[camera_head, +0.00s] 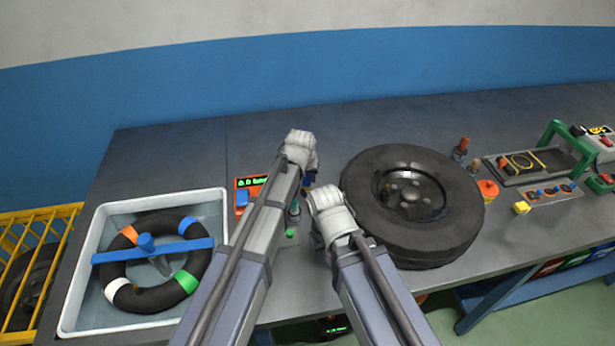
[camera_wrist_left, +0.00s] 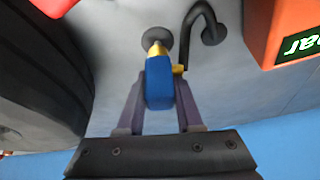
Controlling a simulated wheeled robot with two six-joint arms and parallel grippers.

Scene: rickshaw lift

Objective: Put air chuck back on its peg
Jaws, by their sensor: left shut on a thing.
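The air chuck (camera_wrist_left: 159,84) is a blue block with a brass tip, seen in the left wrist view. My left gripper (camera_wrist_left: 158,105) is shut on its blue body. The brass tip overlaps a dark round piece (camera_wrist_left: 158,40) on the grey surface; I cannot tell whether they touch. A dark bent rod (camera_wrist_left: 205,22), hook-shaped, stands just right of it; I cannot tell whether either is the peg. In the head view my left gripper (camera_head: 307,183) points down, left of the tire, mostly hidden by its arm. My right wrist shows there, but its jaws are hidden.
A large tire (camera_head: 375,215) lies on the workbench (camera_head: 170,155) just right of my grippers. An orange box with a green display (camera_head: 250,181) is on the left. A white water tub (camera_head: 75,285) holds a ring. The bench behind is clear.

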